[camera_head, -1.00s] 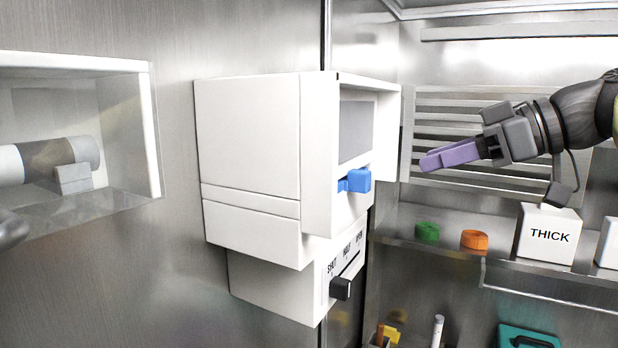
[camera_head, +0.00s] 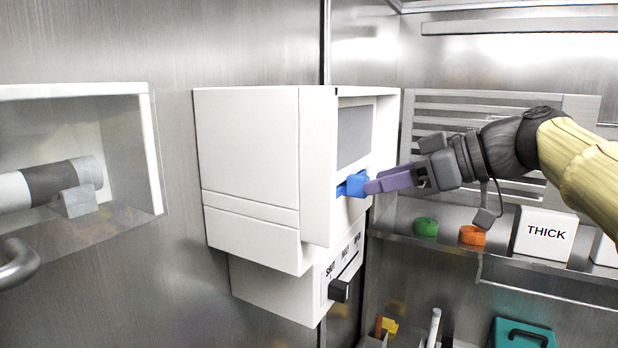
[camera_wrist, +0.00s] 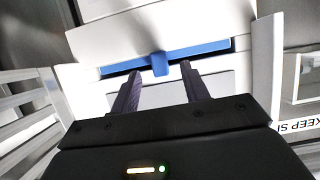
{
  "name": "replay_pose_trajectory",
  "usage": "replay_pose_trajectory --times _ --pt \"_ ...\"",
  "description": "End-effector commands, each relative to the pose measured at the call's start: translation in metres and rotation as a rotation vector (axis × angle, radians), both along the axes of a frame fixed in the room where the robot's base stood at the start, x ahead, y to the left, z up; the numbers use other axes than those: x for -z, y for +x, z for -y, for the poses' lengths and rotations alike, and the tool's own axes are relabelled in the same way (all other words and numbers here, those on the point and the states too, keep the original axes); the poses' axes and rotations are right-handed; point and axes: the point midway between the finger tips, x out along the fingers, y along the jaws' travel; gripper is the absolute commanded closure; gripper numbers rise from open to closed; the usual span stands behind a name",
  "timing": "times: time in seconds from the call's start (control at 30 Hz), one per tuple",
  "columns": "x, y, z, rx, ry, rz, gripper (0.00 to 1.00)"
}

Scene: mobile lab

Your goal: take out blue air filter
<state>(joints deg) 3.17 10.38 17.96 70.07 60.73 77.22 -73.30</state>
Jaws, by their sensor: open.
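The blue air filter (camera_head: 354,184) sits in a slot in the white wall unit (camera_head: 250,160), with its handle sticking out at the front. In the wrist view the filter (camera_wrist: 208,49) shows as a blue strip across the slot with a tab (camera_wrist: 160,64) in the middle. My gripper (camera_head: 368,186) is at the handle in the head view. In the wrist view its two purple fingers (camera_wrist: 159,74) are open, one on each side of the tab, with their tips close to it. I cannot tell whether either finger touches the tab.
Below is a white box with a black slider knob (camera_head: 339,291). A shelf (camera_head: 480,250) at right carries a green ring (camera_head: 426,227), an orange ring (camera_head: 472,235) and a white THICK box (camera_head: 545,233). A teal case (camera_head: 522,335) is lower right.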

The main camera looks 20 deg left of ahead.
Motion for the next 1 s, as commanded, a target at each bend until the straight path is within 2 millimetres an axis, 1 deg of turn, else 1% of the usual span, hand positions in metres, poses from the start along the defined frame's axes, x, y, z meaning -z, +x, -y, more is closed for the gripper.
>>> replay_pose_trajectory --times 0.03,0.2,0.27,0.4,0.8,0.83,0.97,1.0 --pt "-0.003 0.0 -0.007 -0.004 -0.001 -0.004 0.55" --pt "0.008 0.002 -0.027 -0.002 0.0 -0.003 0.55" --pt "0.011 0.003 -0.03 -0.001 0.0 -0.002 0.55" --pt "0.014 0.003 -0.032 0.0 0.0 0.0 0.55" --pt "0.013 0.003 -0.032 0.0 0.0 0.0 0.55" --pt "0.013 0.003 -0.031 0.0 0.0 0.0 0.56" --pt "0.013 0.003 -0.032 0.0 0.0 0.0 0.82" --pt "0.013 0.003 -0.032 0.0 0.0 0.0 0.9"
